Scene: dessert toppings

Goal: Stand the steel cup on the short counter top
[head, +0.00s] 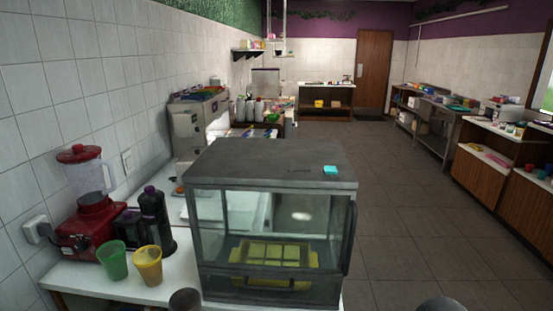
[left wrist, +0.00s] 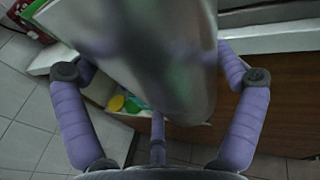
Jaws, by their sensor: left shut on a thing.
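In the left wrist view my left gripper (left wrist: 158,92) has its purple fingers closed around the steel cup (left wrist: 165,50). The cup is large, shiny and close to the camera, so its rim and base cannot be made out. The cup and my left gripper do not show in the head view. A white counter top (head: 120,286) runs along the left wall in the head view; I cannot tell whether it is the short one. My right gripper is not in view.
A glass display case (head: 270,170) with a yellow tray fills the counter's front right. A red blender (head: 85,205), black bottle (head: 155,220), green cup (head: 112,260) and yellow cup (head: 148,265) stand left of it. Open tiled floor (head: 410,240) lies to the right.

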